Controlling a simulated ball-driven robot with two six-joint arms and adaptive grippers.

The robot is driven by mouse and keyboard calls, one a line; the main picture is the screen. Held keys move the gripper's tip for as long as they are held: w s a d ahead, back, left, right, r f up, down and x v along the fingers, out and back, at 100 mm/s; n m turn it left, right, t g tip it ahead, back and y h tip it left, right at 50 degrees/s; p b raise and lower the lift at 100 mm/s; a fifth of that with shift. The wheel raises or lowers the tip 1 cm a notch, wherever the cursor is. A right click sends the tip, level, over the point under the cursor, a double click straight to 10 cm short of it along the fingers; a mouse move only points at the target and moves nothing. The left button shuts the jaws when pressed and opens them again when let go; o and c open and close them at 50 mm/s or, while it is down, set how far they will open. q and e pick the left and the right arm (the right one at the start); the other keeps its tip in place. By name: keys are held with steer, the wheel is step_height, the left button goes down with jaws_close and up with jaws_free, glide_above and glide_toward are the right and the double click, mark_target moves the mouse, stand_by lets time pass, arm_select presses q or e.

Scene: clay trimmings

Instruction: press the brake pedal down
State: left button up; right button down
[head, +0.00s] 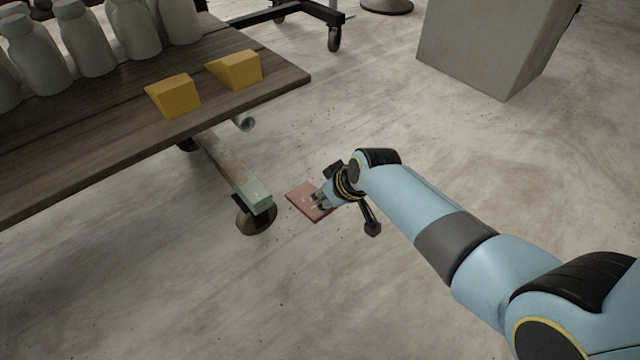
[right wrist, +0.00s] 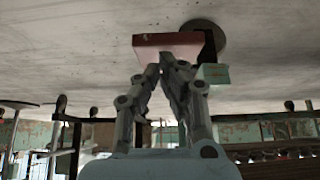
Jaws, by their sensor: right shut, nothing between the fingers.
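The brake pedal (head: 302,197) is a flat reddish plate low over the floor, beside the cart's corner caster. It also shows in the right wrist view (right wrist: 152,40), just beyond the fingertips. My right gripper (head: 318,203) is shut and empty, reaching in from the right with its fingertips over the pedal's right part. In the right wrist view my right gripper (right wrist: 166,62) overlaps the pedal's near edge; I cannot tell whether it touches. The gripper hides part of the pedal. My left gripper is not in view.
A wooden cart top (head: 225,107) at the left carries two yellow wedges (head: 234,70) and several pale bottles (head: 88,40). Its green frame end (head: 252,200) sits above a dark caster (head: 257,220). A grey block (head: 485,45) stands back right. The floor in front is clear.

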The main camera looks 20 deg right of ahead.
mark_target(329, 211)
steer(key=shift+s+d+f, duration=0.1)
steer(key=shift+s+f, duration=0.2)
steer(key=shift+f, duration=0.15)
steer(key=shift+s+f, duration=0.25)
steer(key=shift+f, duration=0.55)
steer(key=shift+s+d+f, duration=0.1)
steer(key=shift+f, duration=0.6)
steer(key=shift+s+f+b, duration=0.1)
steer(key=shift+f+b, duration=0.35)
steer(key=shift+f, duration=0.2)
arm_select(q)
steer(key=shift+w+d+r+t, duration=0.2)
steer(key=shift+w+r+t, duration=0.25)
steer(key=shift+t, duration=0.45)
arm_select(e)
steer(key=shift+f, duration=0.25)
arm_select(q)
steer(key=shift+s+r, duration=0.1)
arm_select(e)
steer(key=shift+r, duration=0.1)
